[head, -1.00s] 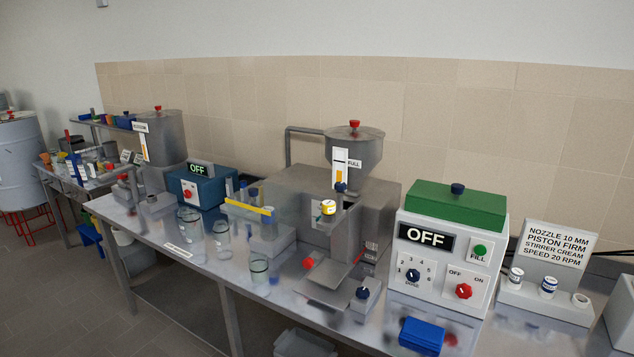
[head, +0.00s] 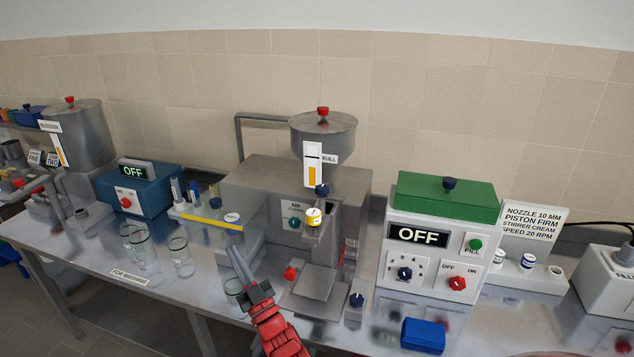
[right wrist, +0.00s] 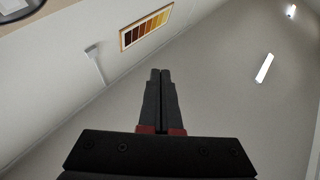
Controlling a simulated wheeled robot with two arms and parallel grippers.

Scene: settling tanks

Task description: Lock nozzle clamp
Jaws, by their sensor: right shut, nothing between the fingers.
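The filling machine (head: 262,185) stands mid-bench with a grey hopper (head: 323,133) on top. Under the hopper, a nozzle with a yellow band and white top (head: 313,217) sits at the front. A dark blue knob (head: 322,190) is just above it. Which part is the clamp, and whether it is locked, I cannot tell. My right gripper (head: 232,252) is shut and empty, in front of the machine, left of and below the nozzle and apart from it. In the right wrist view its two fingers (right wrist: 160,75) are together, pointing at wall and ceiling. My left gripper is not in view.
A control box with a green lid (head: 445,200) reads OFF. A blue box (head: 423,335) lies at the front edge. Glass jars (head: 180,255) stand at left. A grey plate (head: 315,283) lies below the nozzle, with a red knob (head: 290,273) and blue knob (head: 356,300) nearby.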

